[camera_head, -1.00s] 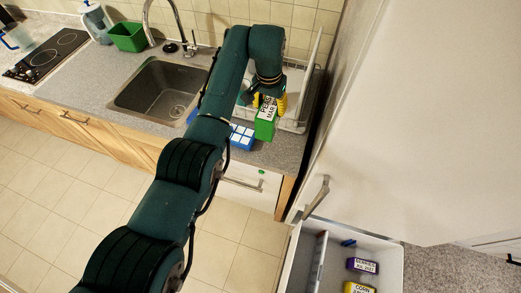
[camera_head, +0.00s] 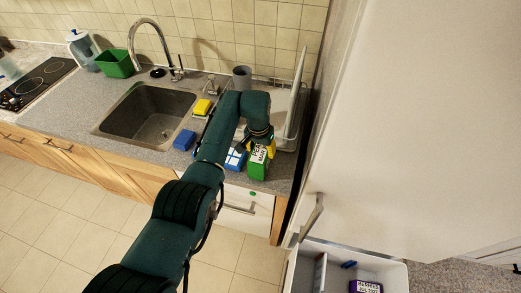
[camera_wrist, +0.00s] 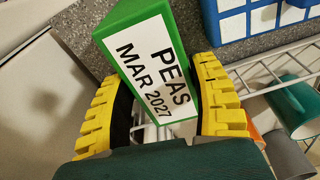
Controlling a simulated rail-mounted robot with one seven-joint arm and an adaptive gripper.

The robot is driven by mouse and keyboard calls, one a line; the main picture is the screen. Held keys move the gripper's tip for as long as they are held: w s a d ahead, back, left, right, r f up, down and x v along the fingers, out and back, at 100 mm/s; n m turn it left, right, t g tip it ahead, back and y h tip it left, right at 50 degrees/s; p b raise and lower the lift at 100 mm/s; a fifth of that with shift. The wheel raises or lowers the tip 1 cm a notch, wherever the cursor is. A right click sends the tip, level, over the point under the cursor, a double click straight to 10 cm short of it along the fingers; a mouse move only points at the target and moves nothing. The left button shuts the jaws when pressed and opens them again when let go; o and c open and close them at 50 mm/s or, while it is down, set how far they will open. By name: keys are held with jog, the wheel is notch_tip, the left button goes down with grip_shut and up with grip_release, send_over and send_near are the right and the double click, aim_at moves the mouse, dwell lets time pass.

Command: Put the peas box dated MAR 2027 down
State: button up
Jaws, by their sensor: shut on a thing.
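The green peas box (camera_wrist: 148,25) has a white label reading PEAS MAR 2027 in the wrist view. My gripper (camera_wrist: 165,100) is shut on it, with a yellow ribbed finger on each side. In the head view the green box (camera_head: 258,168) is at the counter's front edge, right of the sink, with my gripper (camera_head: 262,148) at its top. I cannot tell whether its base touches the grey counter (camera_head: 278,185).
A blue-and-white box (camera_head: 235,159) is just left of the peas box. A white dish rack (camera_head: 288,135) stands behind. A blue block (camera_head: 184,140) and yellow block (camera_head: 202,107) lie by the sink (camera_head: 150,115). An open drawer (camera_head: 305,270) holds a purple box (camera_head: 365,287).

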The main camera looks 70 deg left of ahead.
jog(key=shift+f, duration=0.1)
jog(key=o, duration=1.3)
jog(key=shift+c, duration=0.2)
notch_tip(320, 180, up, 12)
jog(key=s+d+p, duration=0.1)
jog(key=shift+p, duration=0.35)
